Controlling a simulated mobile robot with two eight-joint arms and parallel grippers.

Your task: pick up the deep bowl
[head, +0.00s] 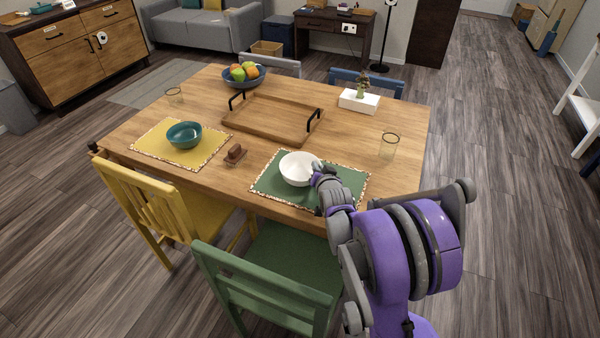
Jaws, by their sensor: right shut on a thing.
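A white deep bowl (297,168) sits upright over the green placemat (345,180) at the near side of the wooden table. My right gripper (317,170) reaches in from the lower right and is shut on the right rim of the white bowl. The fingertips are small and partly hidden by the wrist. I cannot tell whether the bowl touches the mat. A second bowl, teal (184,134), sits on the yellow placemat (160,150) to the left. My left gripper is not in view.
A wooden tray (262,128) with black handles lies mid-table, with a fruit bowl (243,82) behind it. A glass (389,146), a white planter (359,101) and a small brown item (235,153) stand around. Green (265,290) and yellow (150,205) chairs line the near side.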

